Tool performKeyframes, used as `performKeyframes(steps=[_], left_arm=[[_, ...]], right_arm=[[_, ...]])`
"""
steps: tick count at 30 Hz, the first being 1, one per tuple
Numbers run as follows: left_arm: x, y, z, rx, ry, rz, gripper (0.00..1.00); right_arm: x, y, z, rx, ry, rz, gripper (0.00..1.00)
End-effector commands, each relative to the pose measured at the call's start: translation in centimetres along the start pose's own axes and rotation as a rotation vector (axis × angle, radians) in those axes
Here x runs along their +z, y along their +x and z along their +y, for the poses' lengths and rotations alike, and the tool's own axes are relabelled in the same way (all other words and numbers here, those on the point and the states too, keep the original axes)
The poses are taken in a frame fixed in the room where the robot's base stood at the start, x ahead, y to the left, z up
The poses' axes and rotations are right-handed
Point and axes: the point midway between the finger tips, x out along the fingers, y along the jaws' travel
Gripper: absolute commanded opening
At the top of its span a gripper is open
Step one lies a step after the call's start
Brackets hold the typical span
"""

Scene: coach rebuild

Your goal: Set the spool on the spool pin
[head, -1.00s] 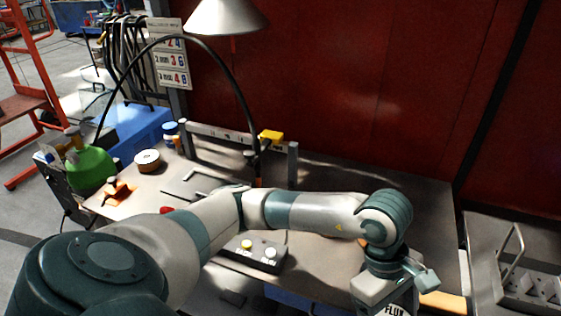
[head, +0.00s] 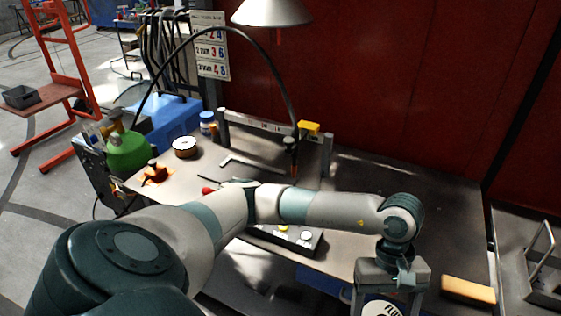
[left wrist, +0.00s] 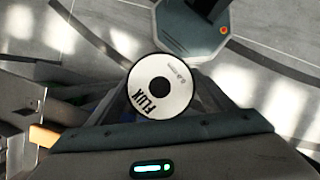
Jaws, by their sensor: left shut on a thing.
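A spool marked FLUX, with a white round face and dark centre hole, is in my left gripper (left wrist: 161,100). The spool (left wrist: 148,78) faces the camera in the left wrist view, and its upper part shows at the bottom edge of the head view (head: 380,309). The left gripper (head: 388,284) is shut on it in front of the bench's right part; its fingertips are mostly hidden. I cannot make out the spool pin for certain. My right gripper is in neither view.
The bench (head: 420,190) has clear room at its right.

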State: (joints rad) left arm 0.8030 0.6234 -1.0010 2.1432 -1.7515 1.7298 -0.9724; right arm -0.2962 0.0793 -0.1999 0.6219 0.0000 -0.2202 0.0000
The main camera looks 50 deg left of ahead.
Motion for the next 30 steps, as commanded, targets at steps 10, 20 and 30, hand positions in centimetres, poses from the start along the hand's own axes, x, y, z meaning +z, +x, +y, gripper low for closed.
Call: performKeyframes(steps=[10, 20, 30], left_arm=[[-5.3, 2.5, -3.0, -0.166, 0.42, -0.003, 0.34], [-8.8, 3.8, -5.6, -0.289, 0.731, -0.022, 0.34], [-9.3, 4.0, -6.0, -0.309, 0.78, -0.028, 0.34]], right_arm=[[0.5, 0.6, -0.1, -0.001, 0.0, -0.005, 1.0], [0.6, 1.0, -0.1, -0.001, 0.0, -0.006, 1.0], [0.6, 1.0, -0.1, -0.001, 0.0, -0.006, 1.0]])
